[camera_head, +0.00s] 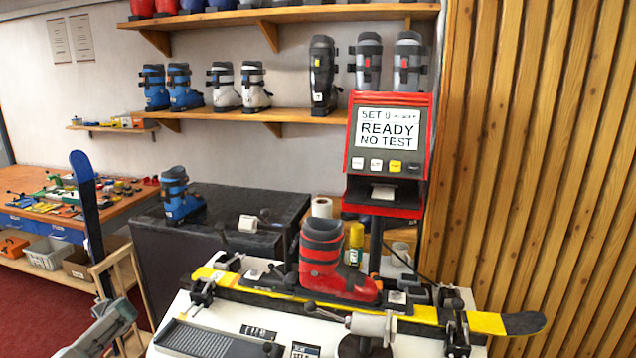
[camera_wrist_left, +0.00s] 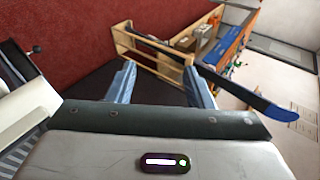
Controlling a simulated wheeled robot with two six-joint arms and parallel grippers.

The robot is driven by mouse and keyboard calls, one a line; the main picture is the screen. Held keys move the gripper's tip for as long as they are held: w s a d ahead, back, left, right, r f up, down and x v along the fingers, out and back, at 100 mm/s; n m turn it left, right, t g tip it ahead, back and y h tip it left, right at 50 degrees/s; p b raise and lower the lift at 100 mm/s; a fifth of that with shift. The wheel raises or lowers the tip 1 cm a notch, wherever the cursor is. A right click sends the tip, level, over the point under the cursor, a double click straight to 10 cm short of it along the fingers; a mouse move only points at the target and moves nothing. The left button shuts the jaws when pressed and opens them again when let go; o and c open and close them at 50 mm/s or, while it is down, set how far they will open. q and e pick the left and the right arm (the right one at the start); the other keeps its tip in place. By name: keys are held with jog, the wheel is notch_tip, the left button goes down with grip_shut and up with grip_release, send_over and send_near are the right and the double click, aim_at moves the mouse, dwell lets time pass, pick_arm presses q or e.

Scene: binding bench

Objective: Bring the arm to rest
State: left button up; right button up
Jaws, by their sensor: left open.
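My left arm (camera_head: 95,335) shows at the lower left of the head view, left of the white bench and just in front of the wooden rack. In the left wrist view the two blue-grey fingers of my left gripper (camera_wrist_left: 160,88) stand well apart. My right arm and gripper are not in view.
The bench (camera_head: 290,325) holds a red boot (camera_head: 325,265) on a yellow-and-black ski (camera_head: 490,323). A red screen unit (camera_head: 388,150) reads "READY NO TEST". A blue ski (camera_head: 88,215) leans in the wooden rack (camera_wrist_left: 150,55), close to my left gripper. Red floor lies left.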

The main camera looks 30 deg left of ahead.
pick_arm(q)
jog(key=s+d+f+m+t+h, duration=0.1)
jog(key=s+f+m+t, duration=0.15)
jog(key=s+f, duration=0.6)
jog(key=s+f+m+t, duration=0.1)
jog(key=s+f+m, duration=0.3)
jog(key=s, duration=0.7)
jog(key=s+d+f+n+g+h, duration=0.1)
jog(key=s+d+f+n+h, duration=0.15)
jog(key=d+f, duration=1.05)
jog(key=s+d+f+n+g+h, duration=0.15)
jog(key=s+d+f, duration=0.25)
jog(key=d+f, duration=0.85)
jog(key=s+d+f+h, duration=0.1)
jog(key=d+f+h, duration=0.15)
jog(key=d, duration=0.95)
jog(key=s+d+f+n+h, duration=0.1)
jog(key=d+f, duration=0.2)
jog(key=d, duration=1)
jog(key=s+d+f+h, duration=0.1)
jog(key=s+d+f, duration=0.15)
jog(key=d, duration=0.95)
notch_tip(320, 180, down, 10)
jog(key=d+b, duration=0.1)
jog(key=b, duration=0.7)
jog(key=shift+w+d+r+t+b, duration=0.25)
jog(key=shift+w+d+t+b, duration=0.1)
jog(key=shift+w, duration=0.1)
